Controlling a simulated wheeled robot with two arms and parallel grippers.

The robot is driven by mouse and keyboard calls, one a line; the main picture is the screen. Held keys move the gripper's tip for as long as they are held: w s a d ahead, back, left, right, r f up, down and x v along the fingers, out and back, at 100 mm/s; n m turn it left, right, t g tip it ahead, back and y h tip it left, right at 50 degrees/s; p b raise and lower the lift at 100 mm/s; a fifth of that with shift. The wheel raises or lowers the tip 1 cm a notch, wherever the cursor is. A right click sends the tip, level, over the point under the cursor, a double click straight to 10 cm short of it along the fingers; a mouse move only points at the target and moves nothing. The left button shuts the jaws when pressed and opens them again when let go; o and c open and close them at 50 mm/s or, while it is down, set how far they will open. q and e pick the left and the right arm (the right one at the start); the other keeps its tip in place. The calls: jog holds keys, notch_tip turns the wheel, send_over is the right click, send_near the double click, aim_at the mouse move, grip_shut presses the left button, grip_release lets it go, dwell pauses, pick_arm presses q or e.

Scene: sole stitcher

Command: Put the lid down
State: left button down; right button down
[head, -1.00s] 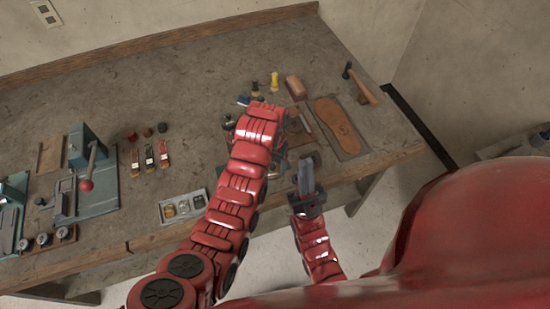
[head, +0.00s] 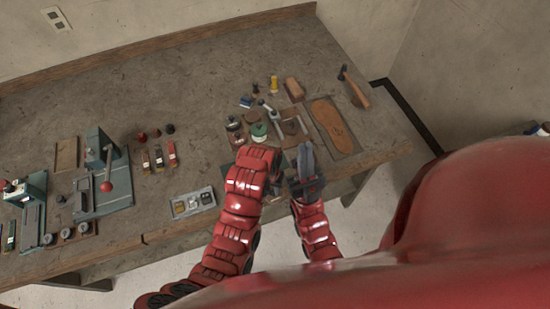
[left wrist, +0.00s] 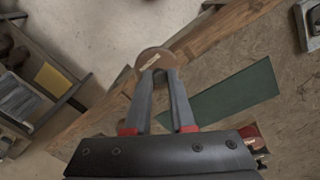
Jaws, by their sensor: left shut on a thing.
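In the left wrist view, my left gripper (left wrist: 158,74) is shut on a round brownish lid (left wrist: 154,58) with a pale strip on it. The lid is at the fingertips, over the wooden front edge of the bench. In the head view, my left gripper (head: 279,184) is low at the bench's front edge, mostly hidden by its own arm; I cannot make out the lid there. My right gripper (head: 306,158) is just right of it, with its dark fingers close together. I cannot tell whether they touch.
A green-topped jar (head: 258,131) and a dark jar (head: 234,126) stand behind my left gripper. A sole (head: 331,122) on a board lies to the right. A dark green mat (left wrist: 235,95) lies on the bench. A small tray (head: 192,203) is to the left.

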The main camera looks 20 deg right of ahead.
pick_arm(q)
jog(key=shift+s+r, duration=0.1)
jog(key=shift+r, duration=0.3)
jog(key=shift+s+r+g, duration=0.25)
jog(key=shift+r+g, duration=0.05)
jog(key=shift+r, duration=0.05)
jog(key=shift+h, duration=0.3)
jog(key=w+d+b, duration=0.1)
jog(key=w+b, duration=0.2)
jog(key=w, duration=0.1)
jog(key=w+d+f+b, duration=0.1)
jog(key=w+b, duration=0.3)
jog(key=w+d+b, duration=0.1)
jog(key=w+b, duration=0.3)
jog(key=shift+d+f, duration=0.2)
jog(key=shift+f, duration=0.2)
jog(key=shift+w+d+r, duration=0.15)
jog(key=shift+w+r, duration=0.1)
jog(key=shift+w, duration=0.25)
jog(key=shift+w+d+r, duration=0.1)
jog(key=shift+w+r, duration=0.1)
jog(key=shift+w, duration=0.25)
jog(key=shift+w+d+f+p, duration=0.15)
jog(key=shift+w+p, duration=0.2)
jog(key=shift+w, duration=0.3)
notch_tip(320, 180, down, 2)
jog(key=shift+p, duration=0.75)
jog(key=shift+f, duration=0.85)
